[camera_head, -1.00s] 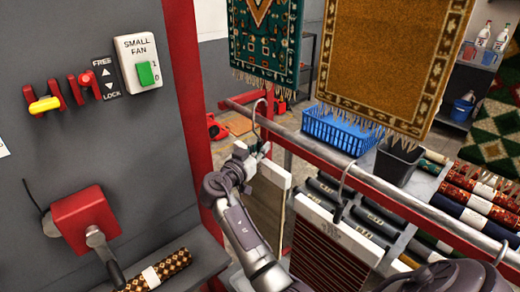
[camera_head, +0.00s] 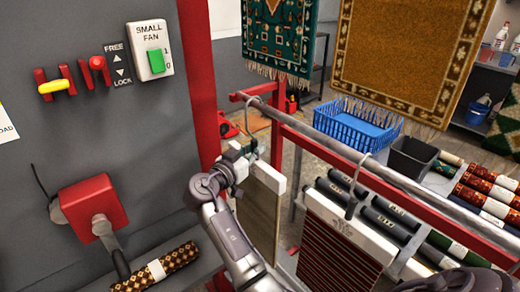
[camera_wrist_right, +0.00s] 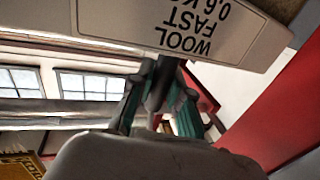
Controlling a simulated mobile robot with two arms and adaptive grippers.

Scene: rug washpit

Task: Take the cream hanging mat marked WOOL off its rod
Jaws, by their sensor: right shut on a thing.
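The cream hanging mat (camera_head: 262,212) hangs near the left end of the metal rod (camera_head: 330,150), with a pale header bar on top. Its hook (camera_head: 254,104) reaches up to the rod; I cannot tell whether it still bears on it. My right gripper (camera_head: 243,160) is shut on the hook's stem, just above the header. In the right wrist view the header label (camera_wrist_right: 195,30) reads WOOL FAST, upside down, and the gripper's fingers (camera_wrist_right: 155,95) close around the dark stem beside it. My left gripper is not in view.
A striped red-brown mat (camera_head: 340,255) hangs to the right on the same rod. A red rail (camera_head: 440,205) runs along the rod. A blue crate (camera_head: 350,128) and a dark bin (camera_head: 410,158) stand behind. A grey panel (camera_head: 110,150) with a red post (camera_head: 203,90) is at left.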

